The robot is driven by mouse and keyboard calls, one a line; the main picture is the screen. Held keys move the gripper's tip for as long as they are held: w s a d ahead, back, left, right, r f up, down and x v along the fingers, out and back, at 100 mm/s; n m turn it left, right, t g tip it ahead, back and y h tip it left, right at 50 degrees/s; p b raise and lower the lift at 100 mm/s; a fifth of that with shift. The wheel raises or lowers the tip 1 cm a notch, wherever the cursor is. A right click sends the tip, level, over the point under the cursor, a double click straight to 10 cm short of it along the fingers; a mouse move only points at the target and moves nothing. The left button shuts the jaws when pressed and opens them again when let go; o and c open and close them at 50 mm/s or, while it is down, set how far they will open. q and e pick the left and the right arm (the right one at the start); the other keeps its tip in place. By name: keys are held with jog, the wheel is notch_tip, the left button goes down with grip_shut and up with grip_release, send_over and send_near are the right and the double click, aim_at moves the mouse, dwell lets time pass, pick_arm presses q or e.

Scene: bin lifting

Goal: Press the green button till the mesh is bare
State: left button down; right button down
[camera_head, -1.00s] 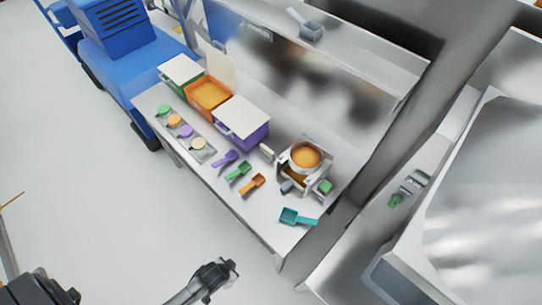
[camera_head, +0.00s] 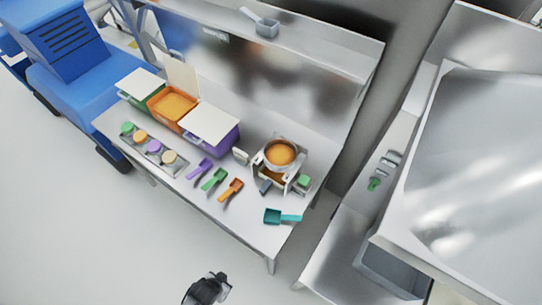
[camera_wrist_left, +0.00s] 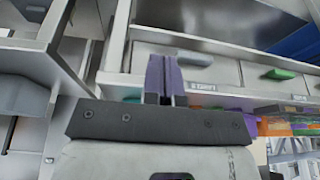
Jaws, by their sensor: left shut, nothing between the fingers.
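The sifter (camera_head: 281,153), a round pan on a pale stand, stands at the right part of the steel table. Orange-brown powder covers its visible surface, so the mesh is hidden. A green button (camera_head: 303,180) tops a small pale block at the sifter's right front corner. My left gripper (camera_head: 207,288) is at the bottom edge of the head view, in front of the table and well apart from the button. In the left wrist view its fingers (camera_wrist_left: 163,65) are together and empty. My right gripper is not in view.
Purple (camera_head: 199,169), green (camera_head: 213,180), orange (camera_head: 231,189) and teal (camera_head: 281,216) scoops lie on the table. A steel shelf (camera_head: 330,50) overhangs the back. Open floor lies in front.

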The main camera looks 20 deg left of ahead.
pick_arm(q)
jog(key=shift+r, duration=0.15)
notch_tip(320, 180, up, 6)
jog(key=p, duration=0.4)
dwell(0.4)
dwell(0.5)
jog(key=shift+r, duration=2.85)
